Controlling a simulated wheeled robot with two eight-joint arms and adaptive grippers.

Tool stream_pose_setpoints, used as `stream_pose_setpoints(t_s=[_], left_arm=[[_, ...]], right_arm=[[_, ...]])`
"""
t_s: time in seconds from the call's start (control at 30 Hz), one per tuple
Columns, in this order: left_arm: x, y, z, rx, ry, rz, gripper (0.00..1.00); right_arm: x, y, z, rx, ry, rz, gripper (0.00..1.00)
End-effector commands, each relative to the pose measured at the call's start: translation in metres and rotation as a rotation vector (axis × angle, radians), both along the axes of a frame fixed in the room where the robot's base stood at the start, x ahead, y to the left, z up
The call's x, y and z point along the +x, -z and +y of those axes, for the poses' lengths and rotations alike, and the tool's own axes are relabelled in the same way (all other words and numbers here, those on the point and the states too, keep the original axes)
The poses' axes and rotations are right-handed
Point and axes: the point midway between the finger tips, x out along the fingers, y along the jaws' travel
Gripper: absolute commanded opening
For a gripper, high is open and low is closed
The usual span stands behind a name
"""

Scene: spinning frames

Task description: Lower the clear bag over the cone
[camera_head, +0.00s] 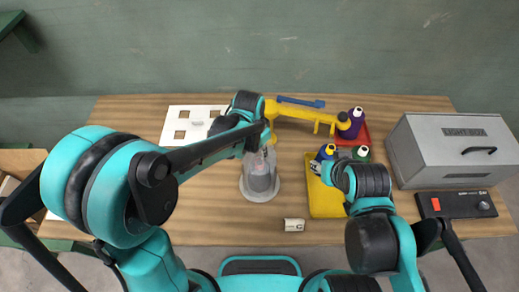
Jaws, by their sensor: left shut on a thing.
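A grey cone (261,183) stands upright on the table in the middle of the camera_head view. A pale, see-through shape, which looks like the clear bag (250,160), shows around the upper part of the cone. My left gripper (266,147) is directly above the cone, shut on the clear bag at its top. The arm hides part of the bag, and I cannot tell how far down its lower edge reaches. My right gripper (322,168) is at the yellow tray (325,205), beside the bottles; its fingers are too small and covered to read.
A purple bottle (352,123) stands on a red tray (362,136). A small block (294,225) lies in front.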

Motion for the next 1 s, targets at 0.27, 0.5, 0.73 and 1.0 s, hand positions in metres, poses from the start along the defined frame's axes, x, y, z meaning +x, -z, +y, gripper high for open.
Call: stream_pose_setpoints(t_s=[0.27, 0.5, 0.73, 1.0], left_arm=[[0.0000, 0.0006, 0.0000, 0.000, 0.000, 0.000, 0.42], [0.0000, 0.0006, 0.0000, 0.000, 0.000, 0.000, 0.45], [0.0000, 0.0006, 0.0000, 0.000, 0.000, 0.000, 0.69], [0.0000, -0.0029, 0.0000, 0.000, 0.000, 0.000, 0.69]], right_arm=[[-0.0001, 0.0009, 0.0000, 0.000, 0.000, 0.000, 0.40], [0.0000, 0.0010, 0.0000, 0.000, 0.000, 0.000, 0.40], [0.0000, 0.0010, 0.0000, 0.000, 0.000, 0.000, 0.40], [-0.0001, -0.0018, 0.0000, 0.000, 0.000, 0.000, 0.40]])
